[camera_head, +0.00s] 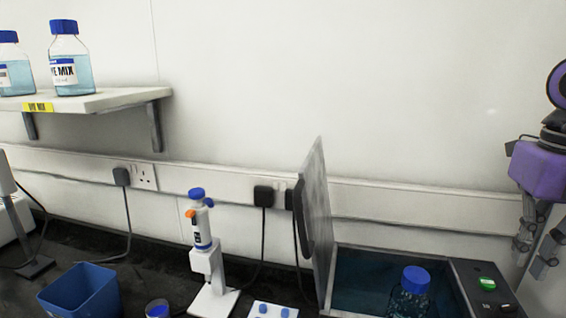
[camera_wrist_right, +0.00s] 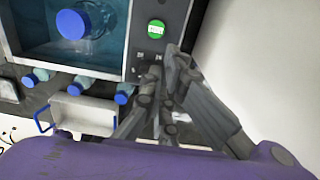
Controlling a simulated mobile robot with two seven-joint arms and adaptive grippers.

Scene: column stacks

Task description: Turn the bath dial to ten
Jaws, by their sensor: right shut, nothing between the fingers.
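The water bath (camera_head: 340,260) stands at the lower right of the head view, its grey lid (camera_head: 318,225) raised on the left side. A blue-capped bottle (camera_head: 412,290) stands in it. Its dark control panel (camera_head: 470,275) has a green round mark (camera_head: 486,284), also seen in the wrist view (camera_wrist_right: 156,29). I cannot make out the dial clearly; small pale marks lie below the green mark, partly behind my fingers. My right gripper (camera_head: 535,245) is shut and empty, beyond the panel's right side in the head view. In the wrist view its fingers (camera_wrist_right: 170,92) overlap the panel's lower part.
A pipette on a white stand (camera_head: 208,265), a blue bin (camera_head: 80,292) and a small white rack (camera_head: 270,310) are on the dark bench. Blue-capped bottles (camera_head: 70,60) stand on a wall shelf (camera_head: 110,100). In the wrist view, a white tray (camera_wrist_right: 85,113) and blue-capped tubes lie near the bath.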

